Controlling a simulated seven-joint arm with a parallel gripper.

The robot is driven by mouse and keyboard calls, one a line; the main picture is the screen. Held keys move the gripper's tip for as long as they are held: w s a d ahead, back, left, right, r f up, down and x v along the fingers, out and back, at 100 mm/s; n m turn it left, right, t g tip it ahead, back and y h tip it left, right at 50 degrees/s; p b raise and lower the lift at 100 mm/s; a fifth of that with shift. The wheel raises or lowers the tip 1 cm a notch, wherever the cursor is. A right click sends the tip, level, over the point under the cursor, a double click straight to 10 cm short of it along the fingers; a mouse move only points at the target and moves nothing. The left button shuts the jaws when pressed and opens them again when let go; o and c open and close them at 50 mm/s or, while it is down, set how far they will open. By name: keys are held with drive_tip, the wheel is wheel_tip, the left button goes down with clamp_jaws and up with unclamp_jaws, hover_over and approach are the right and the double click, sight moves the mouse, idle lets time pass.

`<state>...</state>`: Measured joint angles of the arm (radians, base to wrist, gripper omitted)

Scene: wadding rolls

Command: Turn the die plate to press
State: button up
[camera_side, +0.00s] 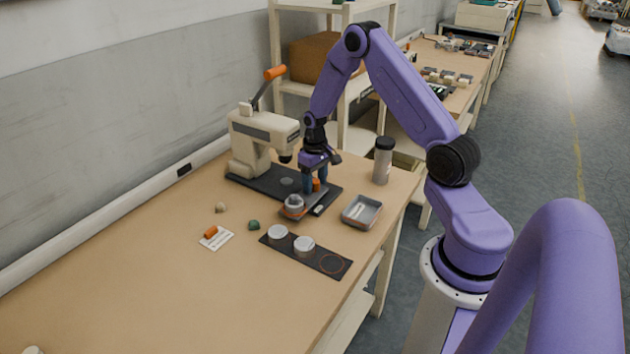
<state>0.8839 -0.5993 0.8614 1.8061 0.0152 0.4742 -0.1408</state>
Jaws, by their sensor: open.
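The beige press (253,140) stands at the back of the table on a black base (258,184), its orange-tipped lever raised. The die plate appears to be the small dark plate (291,213) at the front of that base, with a round metal cup (294,202) on it, out in front of the press head. My gripper (316,187) is open and points down over the right part of the base. A small orange post or knob (317,184) shows between its fingers; I cannot tell whether they touch it. The arm partly hides the area behind.
A black strip (314,261) holds two white round pieces (278,232) and an empty orange ring. A metal tray (362,212) and a grey bottle (383,160) stand at right. A card with an orange item (212,233) and small lumps lie left.

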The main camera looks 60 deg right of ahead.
clamp_jaws()
drive_tip(key=shift+m, duration=9.1)
